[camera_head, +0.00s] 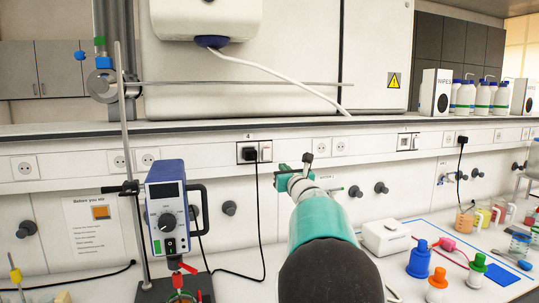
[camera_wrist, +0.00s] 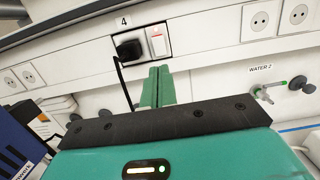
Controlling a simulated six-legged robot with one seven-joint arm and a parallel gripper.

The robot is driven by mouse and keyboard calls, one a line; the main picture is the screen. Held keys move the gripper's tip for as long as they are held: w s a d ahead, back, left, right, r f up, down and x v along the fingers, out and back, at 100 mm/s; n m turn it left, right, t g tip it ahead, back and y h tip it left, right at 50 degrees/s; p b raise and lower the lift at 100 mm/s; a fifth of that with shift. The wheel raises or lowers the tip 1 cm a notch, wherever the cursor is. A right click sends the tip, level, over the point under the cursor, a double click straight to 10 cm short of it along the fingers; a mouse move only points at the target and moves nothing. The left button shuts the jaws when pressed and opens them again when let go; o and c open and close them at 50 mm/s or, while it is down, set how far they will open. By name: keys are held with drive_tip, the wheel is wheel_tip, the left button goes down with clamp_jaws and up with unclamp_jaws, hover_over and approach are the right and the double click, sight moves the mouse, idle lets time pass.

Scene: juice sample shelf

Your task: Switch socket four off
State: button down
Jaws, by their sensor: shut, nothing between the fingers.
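Socket four (camera_head: 247,144) is on the white wall rail in the head view, under a label "4", with a black plug in it. Its white rocker switch (camera_head: 265,151) is just right of the plug. In the wrist view the plug (camera_wrist: 129,47) and the switch (camera_wrist: 158,42) sit above my gripper's fingers. A red mark shows on the switch there. My gripper (camera_head: 304,163) is shut and empty. In the wrist view its green fingertips (camera_wrist: 159,68) are just below the switch; I cannot tell whether they touch the rail.
A blue stirrer unit (camera_head: 167,208) on a stand is at left. A black cable (camera_head: 258,215) hangs from the plug. A white box (camera_head: 386,238) and coloured bottles (camera_head: 419,258) are on the bench at right. Other sockets (camera_head: 321,146) line the rail.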

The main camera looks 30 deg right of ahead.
approach(268, 151)
drive_tip(key=x, duration=0.6)
drive_tip(key=shift+w+d+f, duration=0.1)
drive_tip(key=shift+w, duration=0.25)
drive_tip(key=shift+w+d, duration=0.1)
idle(0.5)
drive_tip(key=shift+r, duration=0.25)
drive_tip(key=shift+f, duration=0.1)
